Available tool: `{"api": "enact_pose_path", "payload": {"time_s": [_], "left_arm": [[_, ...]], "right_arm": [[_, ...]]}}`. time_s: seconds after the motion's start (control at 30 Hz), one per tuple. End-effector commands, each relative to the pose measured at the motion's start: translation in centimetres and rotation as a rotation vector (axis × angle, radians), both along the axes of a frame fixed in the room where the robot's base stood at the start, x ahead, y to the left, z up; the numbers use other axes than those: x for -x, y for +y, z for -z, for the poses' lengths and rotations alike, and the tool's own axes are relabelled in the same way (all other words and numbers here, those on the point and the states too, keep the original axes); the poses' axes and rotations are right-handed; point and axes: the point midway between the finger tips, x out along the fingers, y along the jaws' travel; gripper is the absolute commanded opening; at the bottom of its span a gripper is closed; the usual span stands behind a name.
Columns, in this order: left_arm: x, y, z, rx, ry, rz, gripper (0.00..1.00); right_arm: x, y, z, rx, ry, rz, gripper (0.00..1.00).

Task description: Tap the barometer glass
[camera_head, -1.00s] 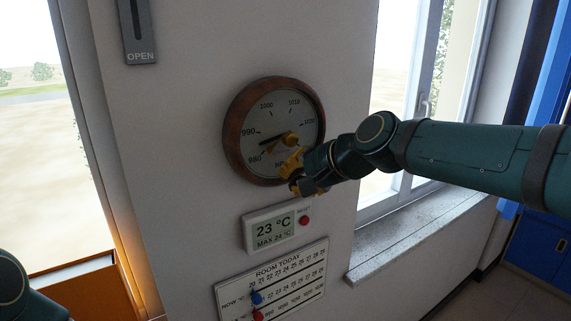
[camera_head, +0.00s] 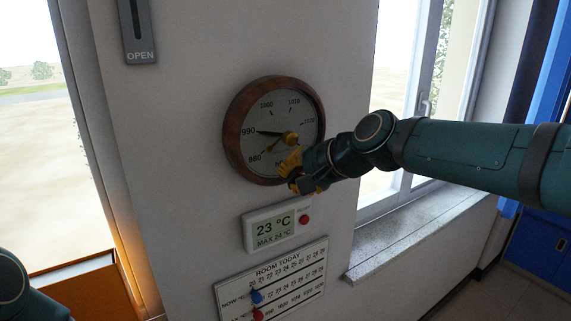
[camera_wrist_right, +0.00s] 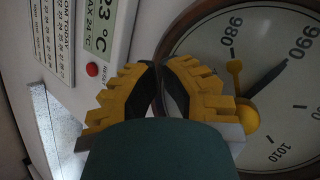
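The round barometer (camera_head: 259,117) hangs on the wall with a brown wooden rim and a pale dial. Its dark needle points at about 990, and a brass hand and knob sit at the dial's middle. In the right wrist view the dial (camera_wrist_right: 204,58) fills the right side. My right gripper (camera_head: 291,160) is at the dial's lower right. Its yellow-padded fingers (camera_wrist_right: 160,72) come together at the tips, with nothing between them. They overlap the rim in view; I cannot tell whether they touch the glass. My left gripper is out of view.
A thermometer display (camera_head: 270,229) with a red button (camera_head: 304,219) is below the barometer. A "ROOM TODAY" board (camera_head: 272,283) with sliders hangs under it. A window and stone sill (camera_head: 415,230) are to the right. An "OPEN" plate (camera_head: 138,30) is at upper left.

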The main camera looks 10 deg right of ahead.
Motion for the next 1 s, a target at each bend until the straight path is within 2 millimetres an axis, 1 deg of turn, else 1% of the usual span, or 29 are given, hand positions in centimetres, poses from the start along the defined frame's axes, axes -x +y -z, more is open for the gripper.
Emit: {"api": "enact_pose_path", "payload": {"time_s": [0.2, 0.63, 1.0], "left_arm": [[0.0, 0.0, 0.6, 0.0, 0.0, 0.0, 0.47], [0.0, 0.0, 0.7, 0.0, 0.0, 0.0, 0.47], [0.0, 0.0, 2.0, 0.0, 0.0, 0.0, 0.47]], "right_arm": [[1.0, -0.4, 0.1, 0.0, 0.0, 0.0, 0.0], [1.4, -0.5, 0.1, 0.0, -0.001, 0.001, 0.0], [4.5, -1.7, 0.1, 0.0, -0.001, 0.001, 0.0]]}}
